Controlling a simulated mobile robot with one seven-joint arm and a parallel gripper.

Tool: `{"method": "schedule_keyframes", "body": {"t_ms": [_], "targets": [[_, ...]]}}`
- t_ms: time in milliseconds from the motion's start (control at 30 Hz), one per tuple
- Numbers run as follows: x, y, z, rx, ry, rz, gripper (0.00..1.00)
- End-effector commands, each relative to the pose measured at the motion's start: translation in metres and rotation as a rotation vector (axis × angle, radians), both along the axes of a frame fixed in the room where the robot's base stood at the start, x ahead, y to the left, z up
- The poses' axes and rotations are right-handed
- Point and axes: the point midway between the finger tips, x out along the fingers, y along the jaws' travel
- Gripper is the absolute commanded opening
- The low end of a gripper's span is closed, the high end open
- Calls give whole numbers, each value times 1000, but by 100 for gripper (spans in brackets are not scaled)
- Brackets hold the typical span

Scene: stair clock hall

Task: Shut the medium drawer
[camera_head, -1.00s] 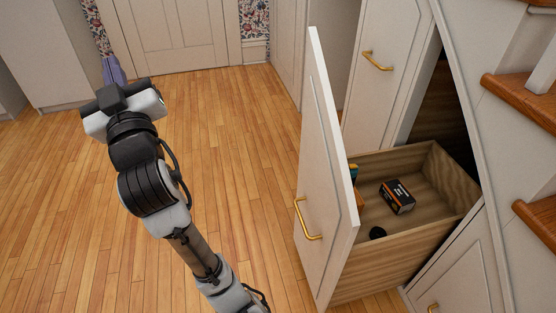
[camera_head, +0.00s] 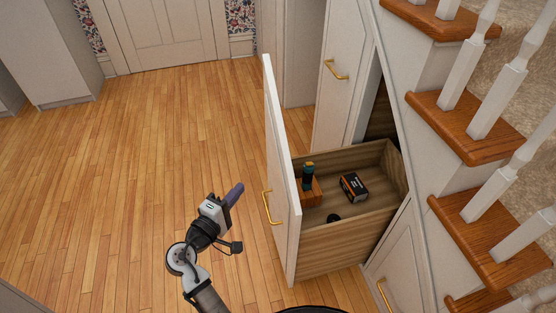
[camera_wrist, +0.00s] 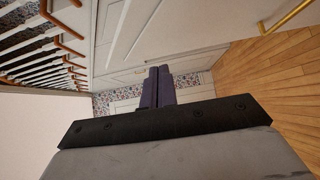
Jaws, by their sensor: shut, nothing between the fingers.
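The medium drawer is pulled out from under the staircase, and its tall white slanted front panel (camera_head: 283,180) stands well clear of the cabinet. A brass handle (camera_head: 268,207) is on the front. Inside the wooden drawer box (camera_head: 345,245) lie a black and orange carton (camera_head: 354,187), an orange block with a dark green-topped item (camera_head: 308,180), and a small dark round object (camera_head: 333,218). My gripper (camera_head: 236,192) is shut and empty, left of the drawer front and apart from it. The wrist view shows its purple fingers (camera_wrist: 158,88) together, with a brass handle (camera_wrist: 292,24) at upper right.
A taller closed front with a brass handle (camera_head: 337,70) stands behind the drawer. A lower front with a handle (camera_head: 384,293) is at right. Wooden stair treads (camera_head: 465,125) and white balusters rise at right. The wooden floor (camera_head: 130,160) at left is clear.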

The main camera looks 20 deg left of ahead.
Motion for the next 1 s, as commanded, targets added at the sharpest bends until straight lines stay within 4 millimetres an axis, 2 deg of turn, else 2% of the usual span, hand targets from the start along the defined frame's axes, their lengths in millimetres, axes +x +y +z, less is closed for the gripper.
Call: {"method": "schedule_keyframes", "body": {"t_ms": [167, 600, 800, 1000], "targets": [[12, -3, 1, -14, -5, -5, 0], [100, -21, 2, -11, -5, -5, 0], [114, -45, 1, -11, -4, -4, 0], [119, -53, 0, -10, -4, -3, 0]]}}
